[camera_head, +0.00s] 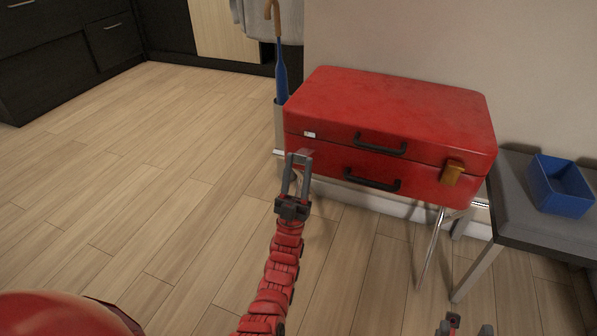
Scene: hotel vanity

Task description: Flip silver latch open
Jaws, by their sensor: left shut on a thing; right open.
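A closed red suitcase (388,107) rests on a stand against the wall. A small silver latch piece (310,134) shows on its front left, at the upper shell. My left gripper (299,157) is at the suitcase's front left, just below that piece. It is shut on the silver latch, whose lower part is mostly hidden by the fingers. My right gripper (465,327) is open and empty at the bottom edge, partly cut off, well below the suitcase.
A gold latch (452,173) is on the suitcase's front right, with black handles (381,143) between. A grey bench (520,218) with a blue tray (561,187) stands right. A blue umbrella (281,77) stands behind left. The floor at left is clear.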

